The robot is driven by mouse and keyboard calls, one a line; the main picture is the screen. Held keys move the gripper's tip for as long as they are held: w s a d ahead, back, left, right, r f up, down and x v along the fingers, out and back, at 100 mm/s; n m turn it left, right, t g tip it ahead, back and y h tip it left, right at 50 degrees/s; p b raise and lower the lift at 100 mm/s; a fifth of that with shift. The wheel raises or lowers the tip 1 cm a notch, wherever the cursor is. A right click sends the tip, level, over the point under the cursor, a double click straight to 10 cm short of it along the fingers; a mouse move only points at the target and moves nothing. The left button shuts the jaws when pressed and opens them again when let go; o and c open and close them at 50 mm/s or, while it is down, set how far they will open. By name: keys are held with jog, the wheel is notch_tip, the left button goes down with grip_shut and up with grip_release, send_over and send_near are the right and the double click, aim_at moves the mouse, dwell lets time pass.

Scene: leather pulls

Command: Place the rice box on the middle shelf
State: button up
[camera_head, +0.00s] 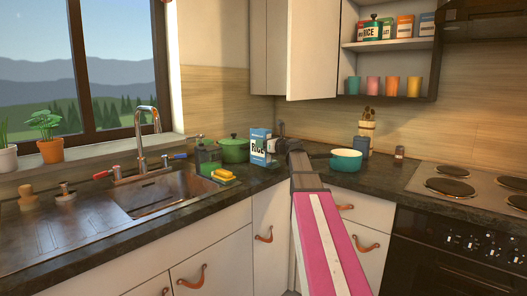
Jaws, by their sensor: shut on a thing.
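The rice box (260,146), blue and white with a RICE label, is upright at the corner of the dark counter, beside the green pot. I cannot tell whether its base touches the counter. My gripper (273,145) is shut on its right side; the fingertips are small and partly hidden. The open wall cabinet (436,66) at the upper right shows two shelves. The upper visible shelf (395,44) holds several boxes, one also reading RICE, and a green container. The lower one (388,98) holds several coloured cups. The cabinet's top is out of frame.
The cabinet door (312,55) stands open left of the shelves. A green pot (233,150) and a sponge (223,176) are left of the box. A teal pan (346,160), utensil holder (367,132) and stove (468,186) are right. The sink (165,194) is left.

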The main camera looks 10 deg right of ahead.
jog(key=shift+f, duration=1.65)
jog(key=o, duration=1.2)
jog(key=shift+f, duration=0.1)
